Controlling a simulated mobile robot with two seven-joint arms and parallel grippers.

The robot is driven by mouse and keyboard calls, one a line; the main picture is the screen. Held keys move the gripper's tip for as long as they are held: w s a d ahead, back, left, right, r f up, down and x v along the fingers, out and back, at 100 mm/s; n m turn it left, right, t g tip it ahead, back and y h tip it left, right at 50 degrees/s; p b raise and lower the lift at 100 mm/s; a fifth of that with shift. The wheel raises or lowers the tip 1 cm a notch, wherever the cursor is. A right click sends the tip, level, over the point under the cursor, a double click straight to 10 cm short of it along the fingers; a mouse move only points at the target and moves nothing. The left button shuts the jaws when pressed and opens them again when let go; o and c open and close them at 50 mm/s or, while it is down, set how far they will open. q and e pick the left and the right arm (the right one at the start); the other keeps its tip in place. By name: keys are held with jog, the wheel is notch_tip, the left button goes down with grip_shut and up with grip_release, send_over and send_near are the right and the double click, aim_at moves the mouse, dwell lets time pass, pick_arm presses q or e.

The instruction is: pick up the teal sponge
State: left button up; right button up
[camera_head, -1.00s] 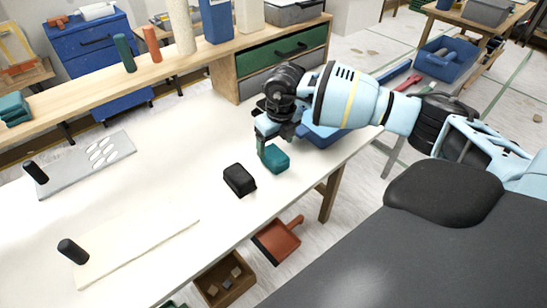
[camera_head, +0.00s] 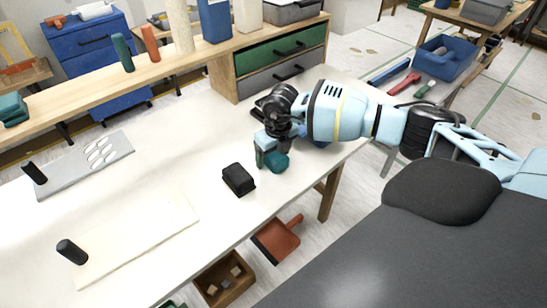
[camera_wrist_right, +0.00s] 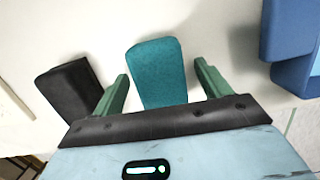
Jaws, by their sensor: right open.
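The teal sponge (camera_head: 278,162) lies on the white table near its right edge, partly hidden by my right gripper (camera_head: 268,156). In the right wrist view the sponge (camera_wrist_right: 158,72) shows as a rounded teal block between the two green fingers of the gripper (camera_wrist_right: 161,68). The fingers are apart, with a strip of table visible on each side of the sponge, so the gripper is open and not holding it. The sponge's near end reaches close to the dark gripper body. My left gripper is not in view.
A black block (camera_head: 239,179) lies just left of the sponge; it also shows beside the left finger (camera_wrist_right: 72,88). A blue object (camera_wrist_right: 292,45) is on the right. A wooden shelf (camera_head: 150,62) runs behind. The table's left part holds flat boards with black handles.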

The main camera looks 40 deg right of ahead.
aim_at(274, 153)
jog(key=shift+f, duration=0.25)
dwell(0.3)
jog(key=c, duration=1.1)
jog(key=shift+o, duration=0.2)
notch_tip(274, 153, up, 11)
jog(key=shift+f, duration=0.2)
